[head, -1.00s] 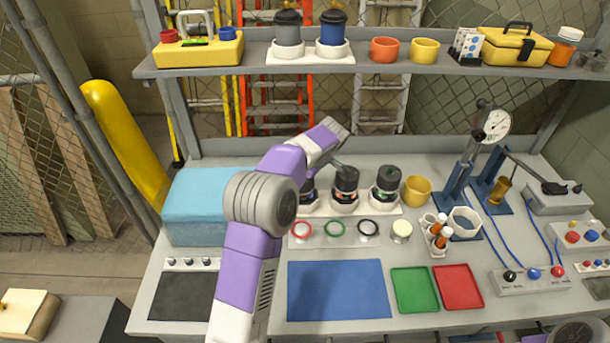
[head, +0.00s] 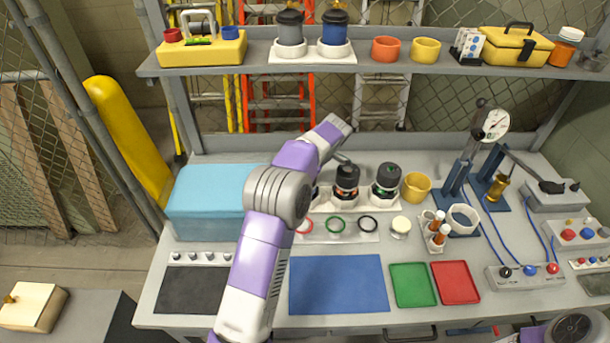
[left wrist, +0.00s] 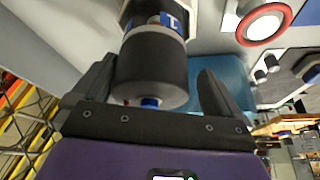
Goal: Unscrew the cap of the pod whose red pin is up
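Three dark-capped pods stand in white holders at the back of the bench: a middle pod (head: 346,180), a right pod (head: 386,180) and a left pod mostly hidden behind my left arm. In the left wrist view a black pod cap (left wrist: 152,72) lies between the two fingers of my left gripper (left wrist: 158,75). The fingers are apart, with a clear gap on the right side and little or none on the left. A small red spot (left wrist: 127,102) and a blue piece (left wrist: 151,102) show at the cap's end. My right gripper is out of view.
A blue case (head: 205,200) stands left of the pods, and a yellow cup (head: 416,187) right of them. A blue mat (head: 338,284) is bare. A shelf (head: 400,66) runs above.

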